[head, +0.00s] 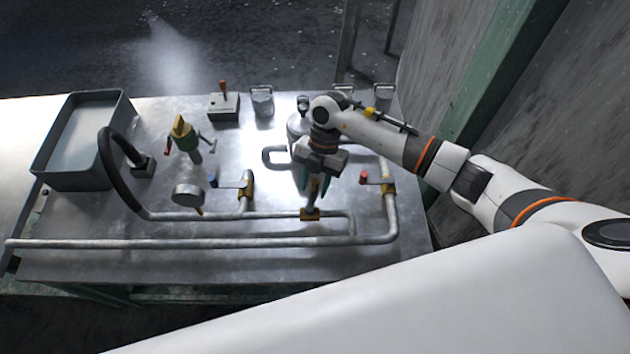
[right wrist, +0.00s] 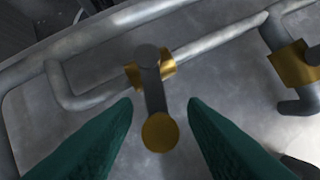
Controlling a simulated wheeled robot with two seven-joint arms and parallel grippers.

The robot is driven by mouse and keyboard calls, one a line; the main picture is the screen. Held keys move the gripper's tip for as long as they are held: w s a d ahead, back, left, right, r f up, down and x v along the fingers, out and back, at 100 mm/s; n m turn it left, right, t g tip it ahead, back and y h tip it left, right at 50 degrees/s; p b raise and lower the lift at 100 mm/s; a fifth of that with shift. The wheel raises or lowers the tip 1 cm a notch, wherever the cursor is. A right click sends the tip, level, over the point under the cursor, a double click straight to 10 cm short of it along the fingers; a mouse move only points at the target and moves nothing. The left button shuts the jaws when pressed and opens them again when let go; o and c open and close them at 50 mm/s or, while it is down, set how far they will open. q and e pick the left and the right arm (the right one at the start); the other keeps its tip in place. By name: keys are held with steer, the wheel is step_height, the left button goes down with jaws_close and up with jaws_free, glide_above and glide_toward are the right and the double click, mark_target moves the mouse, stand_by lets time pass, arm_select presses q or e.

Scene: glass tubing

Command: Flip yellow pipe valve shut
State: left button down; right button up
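The yellow valve has a brass body (head: 310,214) on the inner pipe in the head view. In the right wrist view, its brass body (right wrist: 168,70) carries a grey lever (right wrist: 154,92) ending in a round yellow knob (right wrist: 160,132). My right gripper (head: 315,192) points down just above this valve. Its teal fingers stand apart on either side of the lever and knob in the right wrist view (right wrist: 160,106), with a gap on both sides. Nothing is gripped. In the head view the gripper hides the knob. My left gripper is not in view.
A blue-knobbed valve (head: 213,181) sits to the left and a red-knobbed valve (head: 364,177) to the right. Pipes (head: 200,243) run across the metal table (head: 90,264). A grey basin (head: 126,101), a black hose (head: 110,172) and a switch box (head: 224,106) stand around.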

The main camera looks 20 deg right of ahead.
steer(key=shift+c, duration=0.9)
jaws_close()
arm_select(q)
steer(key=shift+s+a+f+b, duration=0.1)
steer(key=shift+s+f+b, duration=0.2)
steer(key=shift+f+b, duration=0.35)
arm_select(e)
steer(key=n, duration=0.1)
steer(key=a+n+h, duration=0.1)
steer(key=n, duration=0.1)
steer(key=shift+w+a+g, duration=0.2)
steer(key=shift+w+g, duration=0.1)
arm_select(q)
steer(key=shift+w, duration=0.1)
arm_select(e)
steer(key=shift+o, duration=0.9)
jaws_free()
